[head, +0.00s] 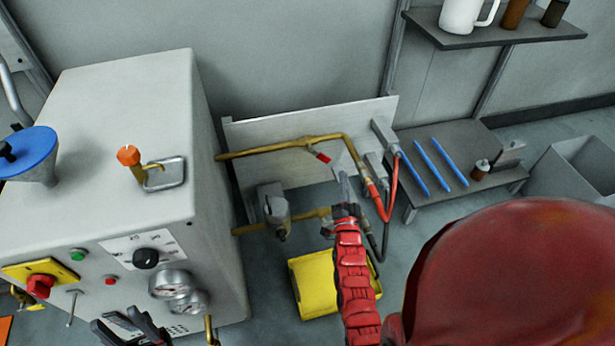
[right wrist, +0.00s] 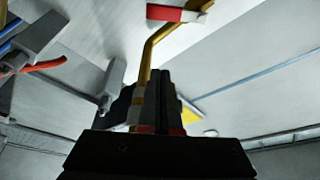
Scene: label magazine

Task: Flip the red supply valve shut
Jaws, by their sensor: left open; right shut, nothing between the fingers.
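The red supply valve handle (head: 322,158) is a short red lever on the brass pipe (head: 270,147) in front of the pale panel. It slants down and right from the pipe. In the right wrist view the handle (right wrist: 172,13) shows at the top edge, beyond my fingers. My right gripper (head: 342,180) is shut and empty, a little below and right of the handle in the head view; it also shows in the right wrist view (right wrist: 155,88). I see no contact with the handle. My left gripper (head: 130,325) is open, low by the grey machine, far from the valve.
The grey machine (head: 120,100) with gauges and knobs fills the left. Red and black hoses (head: 393,190) hang right of the valve. A low dark bench (head: 455,145) holds blue sticks. A yellow box (head: 310,285) sits below. A shelf (head: 510,32) is at upper right.

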